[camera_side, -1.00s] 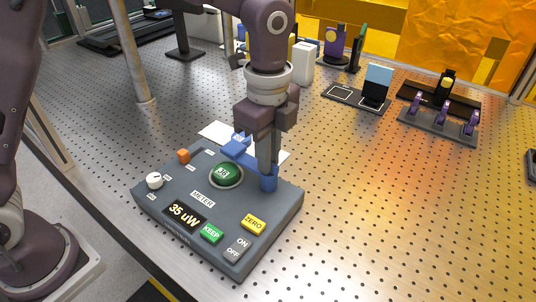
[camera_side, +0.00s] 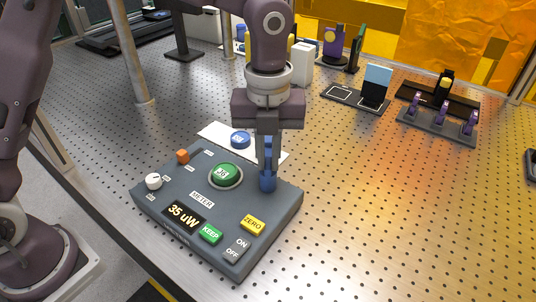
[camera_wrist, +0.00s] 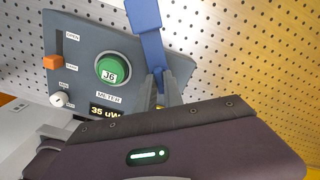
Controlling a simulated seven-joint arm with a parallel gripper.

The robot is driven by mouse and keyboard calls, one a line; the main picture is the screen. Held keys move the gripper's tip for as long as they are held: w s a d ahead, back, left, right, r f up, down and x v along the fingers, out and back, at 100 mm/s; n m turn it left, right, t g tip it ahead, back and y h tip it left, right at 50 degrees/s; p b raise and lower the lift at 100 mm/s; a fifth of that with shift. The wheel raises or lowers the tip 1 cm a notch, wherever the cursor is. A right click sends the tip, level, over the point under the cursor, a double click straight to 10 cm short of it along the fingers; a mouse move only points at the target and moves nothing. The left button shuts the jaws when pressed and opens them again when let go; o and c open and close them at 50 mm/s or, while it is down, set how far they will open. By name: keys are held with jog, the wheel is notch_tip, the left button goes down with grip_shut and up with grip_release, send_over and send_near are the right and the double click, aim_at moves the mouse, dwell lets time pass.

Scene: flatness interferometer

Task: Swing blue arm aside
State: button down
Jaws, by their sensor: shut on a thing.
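The blue arm (camera_side: 268,182) stands on the right back corner of the grey meter box (camera_side: 270,215). It points away from the green round piece (camera_side: 225,174), toward the back edge of the box. In the wrist view the blue arm (camera_wrist: 151,45) runs up from my fingers, clear of the green piece (camera_wrist: 112,69) marked 36. My gripper (camera_side: 265,165) is shut on the blue arm near its pivot and partly hides it in the side view. The fingers (camera_wrist: 166,90) also show in the wrist view.
A blue disc (camera_side: 240,140) lies on a white sheet (camera_side: 213,131) behind the box. An orange slider (camera_side: 183,156), white knob (camera_side: 153,181) and several buttons are on the box. Holders stand at the back right. The perforated table right of the box is clear.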

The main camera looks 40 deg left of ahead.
jog(key=m, duration=0.6)
jog(key=shift+d+r, duration=0.1)
jog(key=shift+m, duration=0.5)
jog(key=c, duration=1.5)
grip_release()
jog(key=shift+o, duration=0.2)
notch_tip(320, 180, up, 7)
